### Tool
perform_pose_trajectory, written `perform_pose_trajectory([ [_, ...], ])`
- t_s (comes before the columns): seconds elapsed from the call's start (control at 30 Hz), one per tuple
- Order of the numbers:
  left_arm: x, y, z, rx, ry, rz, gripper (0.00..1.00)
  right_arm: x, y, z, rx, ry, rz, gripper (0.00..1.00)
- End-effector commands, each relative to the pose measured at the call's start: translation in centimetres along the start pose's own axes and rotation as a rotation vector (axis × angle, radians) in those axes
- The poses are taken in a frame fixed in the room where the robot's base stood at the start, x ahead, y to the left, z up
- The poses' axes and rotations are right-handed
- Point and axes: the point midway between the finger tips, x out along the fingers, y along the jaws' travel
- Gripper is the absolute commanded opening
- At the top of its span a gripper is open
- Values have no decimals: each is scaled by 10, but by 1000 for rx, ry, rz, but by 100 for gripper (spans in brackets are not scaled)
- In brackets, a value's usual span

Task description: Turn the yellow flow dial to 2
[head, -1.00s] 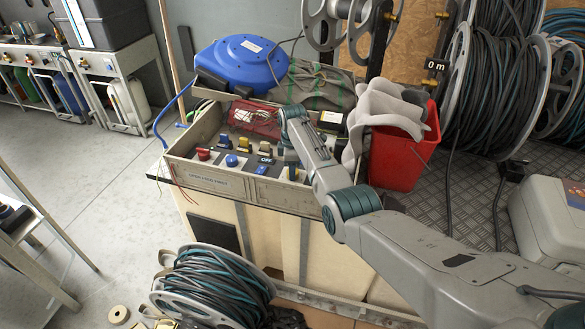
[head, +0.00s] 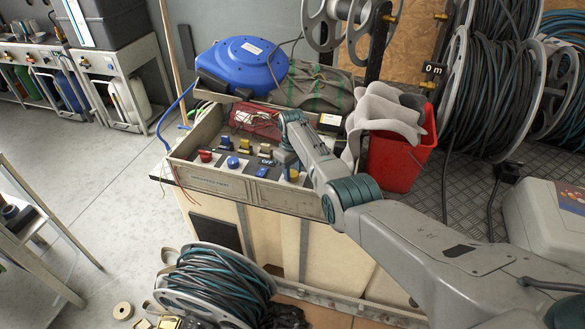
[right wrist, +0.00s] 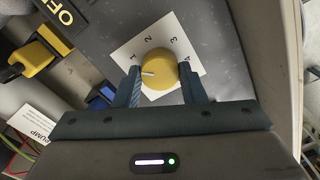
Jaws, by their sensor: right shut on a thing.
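The yellow flow dial (right wrist: 158,68) is a round knob on a white plate (right wrist: 128,52) marked 1, 2, 3 and 4. Its white pointer line points left in the right wrist view, just below the 1. My right gripper (right wrist: 158,82) is shut on the dial, one finger on each side. In the head view the dial (head: 294,174) shows at the front right of the control panel, next to my right gripper (head: 287,167), which partly hides it. My left gripper is not in view.
A yellow switch (right wrist: 33,57) by an OFF label and a blue switch (right wrist: 101,95) lie left of the dial. The panel also bears a red knob (head: 205,156) and a blue knob (head: 233,162). A red bucket (head: 400,162) stands right of the panel.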

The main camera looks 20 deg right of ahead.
Motion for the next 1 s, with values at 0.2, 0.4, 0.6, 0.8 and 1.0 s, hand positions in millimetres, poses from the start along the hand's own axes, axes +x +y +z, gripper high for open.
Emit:
perform_pose_trajectory([
  [0.2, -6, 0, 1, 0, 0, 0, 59, -2, 0, 0, 204, 0, 0, 14],
  [0.4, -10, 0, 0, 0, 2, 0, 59, -2, 1, -1, 394, 2, 1, 14],
  [0.6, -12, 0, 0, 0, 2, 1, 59, -2, 1, 0, 582, 2, 1, 14],
  [0.8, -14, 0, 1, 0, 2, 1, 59, -2, 1, 0, 748, 2, 1, 14],
  [1.0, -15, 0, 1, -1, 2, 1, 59, -1, 1, 0, 875, 3, 1, 14],
])
